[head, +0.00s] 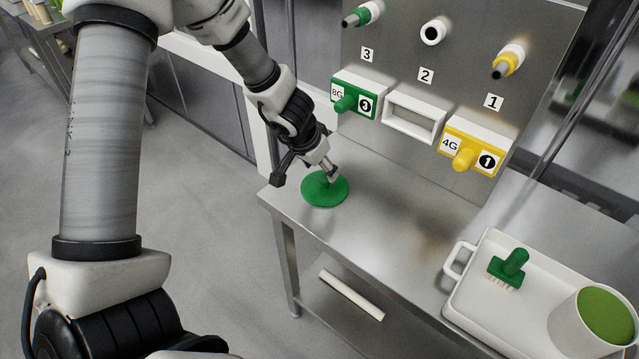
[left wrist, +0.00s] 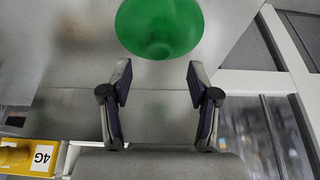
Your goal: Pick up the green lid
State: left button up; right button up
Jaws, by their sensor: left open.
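The green lid (head: 325,189) is a round disc with a raised knob, lying flat on the steel table near its left end. In the left wrist view the lid (left wrist: 160,22) is at the top, beyond the fingertips. My left gripper (head: 331,172) is just above the lid in the head view and hides part of it. In the left wrist view my left gripper (left wrist: 158,76) has its two fingers wide apart with nothing between them. My right gripper is not in view.
A steel panel behind holds a green module (head: 372,113), an empty white frame (head: 412,118) and a yellow module (head: 478,165). A white tray (head: 462,303) at right holds a green brush (head: 511,264) and a tub (head: 594,320). The table's middle (head: 400,225) is clear.

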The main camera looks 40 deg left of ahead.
aim_at(325, 178)
pick_arm(q)
jog(key=b+x, duration=0.3)
jog(key=x, duration=0.2)
jog(key=shift+s+f, duration=0.15)
jog(key=shift+f, duration=0.1)
jog(key=shift+w+f+b, duration=0.2)
jog(key=shift+f+b, duration=0.05)
jog(key=shift+b, duration=0.1)
jog(key=shift+d+r, duration=0.1)
jog(key=shift+r, duration=0.15)
jog(key=c, duration=1)
jog(key=shift+s, duration=0.1)
